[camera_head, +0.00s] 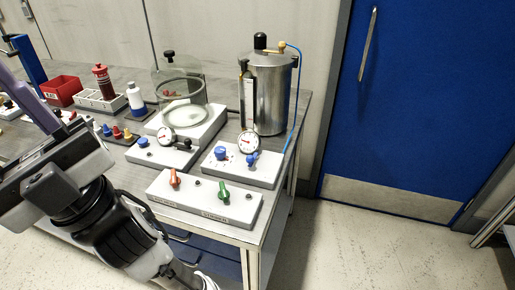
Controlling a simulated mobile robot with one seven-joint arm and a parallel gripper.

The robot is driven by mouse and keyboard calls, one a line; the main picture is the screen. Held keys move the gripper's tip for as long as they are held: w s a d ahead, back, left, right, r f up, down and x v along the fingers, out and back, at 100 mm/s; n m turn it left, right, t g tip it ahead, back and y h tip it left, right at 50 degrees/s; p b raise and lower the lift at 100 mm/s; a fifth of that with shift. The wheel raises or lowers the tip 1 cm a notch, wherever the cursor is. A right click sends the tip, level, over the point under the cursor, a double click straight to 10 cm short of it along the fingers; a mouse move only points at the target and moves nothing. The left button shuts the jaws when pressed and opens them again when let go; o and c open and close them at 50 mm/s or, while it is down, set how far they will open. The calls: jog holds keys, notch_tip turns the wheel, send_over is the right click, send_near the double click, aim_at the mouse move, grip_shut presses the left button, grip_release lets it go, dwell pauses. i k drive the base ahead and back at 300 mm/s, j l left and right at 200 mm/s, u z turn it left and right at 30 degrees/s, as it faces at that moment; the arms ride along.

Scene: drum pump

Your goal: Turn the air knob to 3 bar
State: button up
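A blue round knob (221,153) stands on a white panel (264,176) near the right end of the bench. Small marks lie around this knob. A white-faced round gauge (248,142) is beside it, and a blue lever valve (252,160) is just in front of the gauge. The gauge reading is too small to tell. A second blue knob (143,142) and gauge (166,137) sit on the panel to the left. No label shows which is the air knob. My arm fills the lower left, apart from both knobs; I cannot make out my gripper.
A front panel (205,204) carries a red and a green lever. A steel drum (270,95) with a blue hose (296,95) stands behind, beside a glass bell jar (181,87). A blue door (430,90) is at right; the floor before it is clear.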

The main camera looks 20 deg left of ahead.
aim_at(220, 151)
jog(key=k+j, duration=0.1)
jog(key=j, duration=0.4)
jog(key=k+j, duration=0.1)
jog(key=j, duration=0.4)
jog(key=k+j, duration=0.1)
jog(key=j, duration=0.45)
jog(key=i+z, duration=0.05)
